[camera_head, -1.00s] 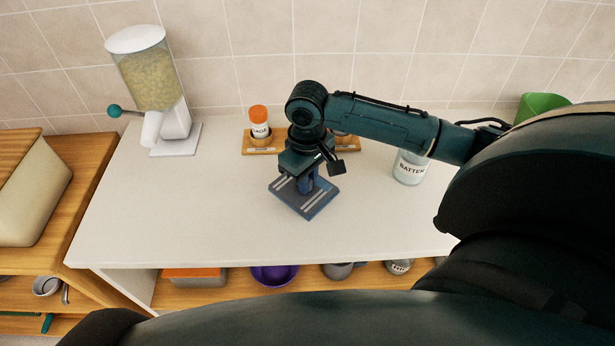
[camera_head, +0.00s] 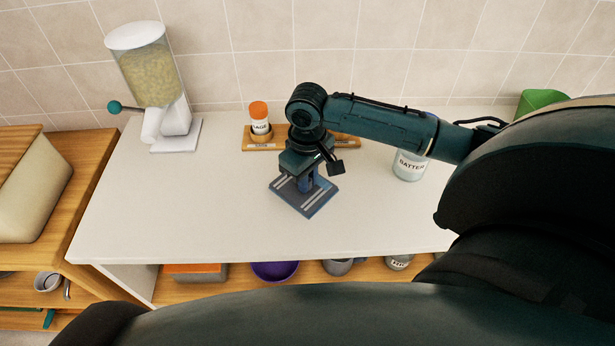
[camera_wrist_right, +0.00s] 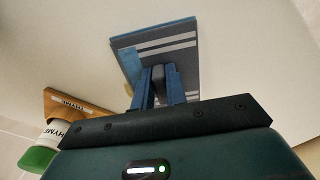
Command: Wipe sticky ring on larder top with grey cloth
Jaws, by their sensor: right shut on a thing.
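My right gripper (camera_head: 308,184) is shut on the grey cloth (camera_head: 290,196), a flat square pad with pale stripes and blue edges. The cloth lies low over the white larder top (camera_head: 200,215), near its middle; whether it presses on the surface is hard to tell. In the right wrist view the fingers (camera_wrist_right: 158,92) hold the cloth (camera_wrist_right: 165,45) at its middle. A small yellowish-brown patch (camera_wrist_right: 128,88) shows beside the cloth there, perhaps part of the sticky ring. The rest of any ring is hidden. My left gripper is out of view.
A grain dispenser (camera_head: 148,75) stands at the back left. A wooden spice rack (camera_head: 262,145) with an orange-capped jar (camera_head: 259,119) is behind the cloth. A batter jar (camera_head: 410,165) and green container (camera_head: 541,102) are to the right. The left and front of the top are clear.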

